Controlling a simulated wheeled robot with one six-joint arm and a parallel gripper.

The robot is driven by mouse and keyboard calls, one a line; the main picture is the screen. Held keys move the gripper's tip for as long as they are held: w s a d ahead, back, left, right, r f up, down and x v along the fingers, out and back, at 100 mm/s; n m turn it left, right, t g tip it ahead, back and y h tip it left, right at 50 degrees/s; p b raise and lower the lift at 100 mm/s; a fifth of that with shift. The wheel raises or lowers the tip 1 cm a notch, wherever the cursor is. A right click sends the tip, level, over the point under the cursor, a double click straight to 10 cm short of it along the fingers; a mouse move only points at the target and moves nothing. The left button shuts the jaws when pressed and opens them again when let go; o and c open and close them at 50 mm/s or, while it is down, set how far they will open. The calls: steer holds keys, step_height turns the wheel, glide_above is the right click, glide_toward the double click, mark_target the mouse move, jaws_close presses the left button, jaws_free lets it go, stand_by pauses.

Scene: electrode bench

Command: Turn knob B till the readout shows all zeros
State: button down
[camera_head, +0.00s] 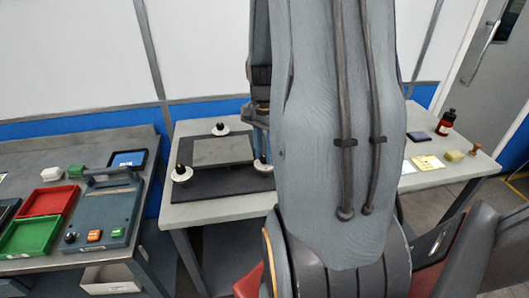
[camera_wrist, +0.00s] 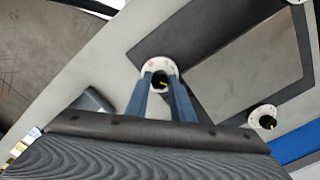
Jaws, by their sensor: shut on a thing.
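Three black knobs on round white dials stand around a dark mat (camera_head: 190,187) with a grey plate (camera_head: 222,150). They are the left knob (camera_head: 181,170), the back knob (camera_head: 220,127) and the right knob (camera_head: 262,161). Their letters are too small to read. In the wrist view my gripper (camera_wrist: 161,77) has its two blue fingers shut on a black knob with a yellow mark (camera_wrist: 162,86). In the head view my gripper (camera_head: 262,140) is above the right knob, partly behind my arm. A second knob (camera_wrist: 267,122) stands apart. No digits are readable on any readout.
On the left bench are a dark tablet with a blue screen (camera_head: 128,158), red (camera_head: 48,201) and green (camera_head: 30,236) trays and a blue-grey box with buttons (camera_head: 105,215). My arm hides the middle.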

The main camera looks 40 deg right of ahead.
mark_target(264, 157)
steer(key=c, duration=1.5)
jaws_free()
steer(key=shift+c, duration=0.2)
steer(key=shift+r+b, duration=0.75)
steer(key=shift+r, duration=3.2)
steer(key=s+a+f+n, duration=0.1)
steer(key=a+f+n, duration=0.1)
steer(key=a+n, duration=0.5)
steer(key=s+a+f+n+t, duration=0.1)
steer(key=a+f+n, duration=0.2)
steer(key=a+n, duration=0.5)
steer(key=a, duration=0.9)
steer(key=shift+s, duration=0.2)
